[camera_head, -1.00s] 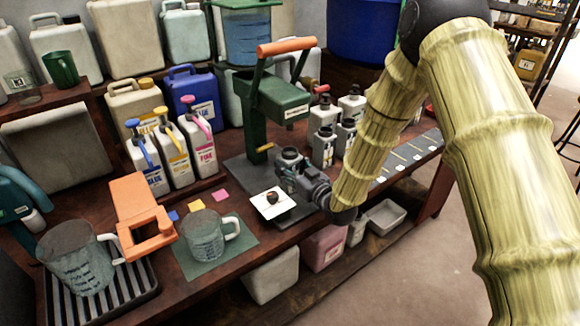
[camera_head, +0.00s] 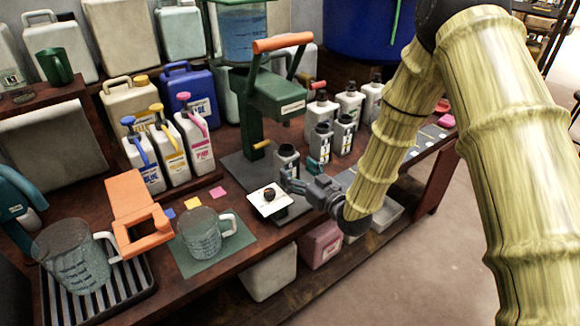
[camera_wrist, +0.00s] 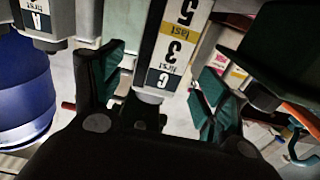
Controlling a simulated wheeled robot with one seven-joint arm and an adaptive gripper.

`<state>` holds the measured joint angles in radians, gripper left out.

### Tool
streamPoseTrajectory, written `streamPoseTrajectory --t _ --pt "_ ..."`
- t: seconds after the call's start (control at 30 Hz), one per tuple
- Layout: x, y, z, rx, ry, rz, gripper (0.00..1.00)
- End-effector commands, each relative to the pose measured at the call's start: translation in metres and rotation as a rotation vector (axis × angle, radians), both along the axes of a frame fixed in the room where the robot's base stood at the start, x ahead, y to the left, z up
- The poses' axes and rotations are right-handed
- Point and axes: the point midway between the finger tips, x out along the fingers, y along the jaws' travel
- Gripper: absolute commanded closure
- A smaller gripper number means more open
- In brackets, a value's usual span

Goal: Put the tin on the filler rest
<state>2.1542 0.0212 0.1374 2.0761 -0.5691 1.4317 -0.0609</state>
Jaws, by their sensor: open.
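A small grey tin (camera_head: 287,162) with a dark top stands upright on the dark base plate (camera_head: 238,172) of the green filler (camera_head: 277,98), below and in front of its head. The exact rest under the tin is partly hidden by my gripper. My gripper (camera_head: 303,174) is open, just to the right of and in front of the tin, fingers towards it. In the wrist view, a labelled grey container (camera_wrist: 174,45), seemingly the tin, shows upside down between the spread teal finger pads, which appear clear of it.
A white square plate with a dark knob (camera_head: 270,195) sits close to my gripper's left. Several black-capped bottles (camera_head: 350,103) stand behind it. A clear jug (camera_head: 203,236) on a green mat, an orange stand (camera_head: 135,205) and pump bottles (camera_head: 170,150) are at left.

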Motion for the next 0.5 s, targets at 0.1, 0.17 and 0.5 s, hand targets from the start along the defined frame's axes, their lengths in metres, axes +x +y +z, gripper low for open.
streamPoseTrajectory --t 0.1,0.17,0.5 --pt "-0.017 -0.014 0.0 0.0 0.0 -0.002 0.25" --pt "-0.026 -0.019 0.0 0.0 0.001 -0.001 0.25" --pt "-0.05 -0.036 0.0 0.0 0.0 0.0 0.25"
